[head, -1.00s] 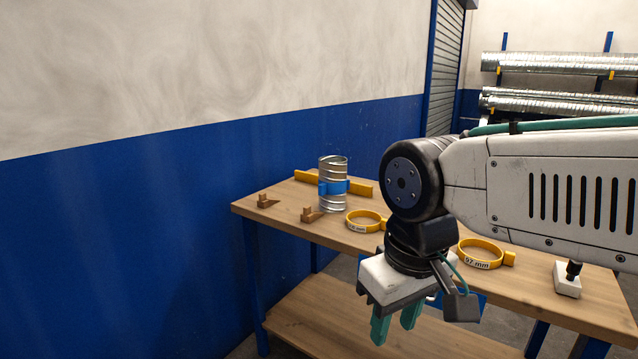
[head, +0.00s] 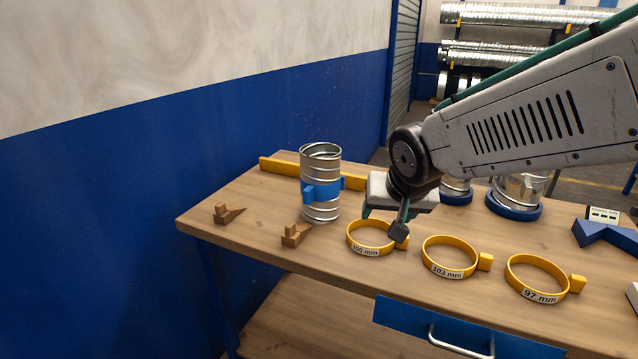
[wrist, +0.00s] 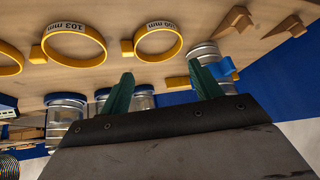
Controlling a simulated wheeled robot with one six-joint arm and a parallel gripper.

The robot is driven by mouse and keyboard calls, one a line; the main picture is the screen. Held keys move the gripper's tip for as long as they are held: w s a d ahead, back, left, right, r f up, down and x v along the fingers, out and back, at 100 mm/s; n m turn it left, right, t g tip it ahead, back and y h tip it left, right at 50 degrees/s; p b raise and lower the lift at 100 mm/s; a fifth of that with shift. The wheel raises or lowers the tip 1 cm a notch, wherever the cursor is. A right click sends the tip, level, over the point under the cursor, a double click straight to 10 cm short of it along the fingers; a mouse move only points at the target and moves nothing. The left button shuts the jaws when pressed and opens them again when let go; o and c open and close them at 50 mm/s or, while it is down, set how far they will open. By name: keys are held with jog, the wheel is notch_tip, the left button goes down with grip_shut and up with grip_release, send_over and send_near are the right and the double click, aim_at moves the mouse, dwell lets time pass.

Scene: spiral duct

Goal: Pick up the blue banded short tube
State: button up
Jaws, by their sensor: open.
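The blue banded short tube (head: 321,172) stands upright on the wooden workbench, a ribbed silver metal tube with a blue band around its middle. In the wrist view the tube (wrist: 205,52) is near the top right, partly hidden behind one finger. My gripper (head: 385,212) is to the right of the tube and apart from it, above the bench near the 100 mm ring; its fingers are partly hidden in the head view. In the wrist view my gripper (wrist: 164,88) shows two green fingers spread apart with nothing between them.
Yellow rings marked 100 mm (head: 371,238), 103 mm (head: 449,258) and 97 mm (head: 537,277) lie along the bench front (head: 240,250). Wooden wedges (head: 296,234) sit left of the tube. A yellow bar (head: 278,167) lies behind it. Other metal tubes (head: 518,190) stand at right.

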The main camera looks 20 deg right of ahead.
jog(key=w+d+f+m+t, duration=0.2)
jog(key=w+t, duration=0.1)
jog(key=w, duration=0.6)
jog(key=m+t+y, duration=0.4)
jog(key=t+y, duration=0.1)
jog(key=y, duration=0.3)
send_near(310, 198)
jog(key=w, duration=0.5)
jog(key=shift+d+f, duration=0.35)
jog(key=shift+d, duration=0.05)
jog(key=shift+s+a+f+m+t+y, duration=0.1)
jog(key=shift+a+m+t+y, duration=0.25)
jog(key=shift+y, duration=0.2)
jog(key=shift+s+a+f+m+t+y, duration=0.15)
jog(key=shift+a+m+t+y, duration=0.1)
jog(key=shift+a+y, duration=0.25)
jog(key=shift+y+x, duration=0.25)
jog(key=shift+x, duration=0.95)
jog(key=x, duration=0.5)
jog(key=shift+a+f, duration=0.3)
jog(key=shift+f, duration=0.05)
jog(key=c, duration=1.3)
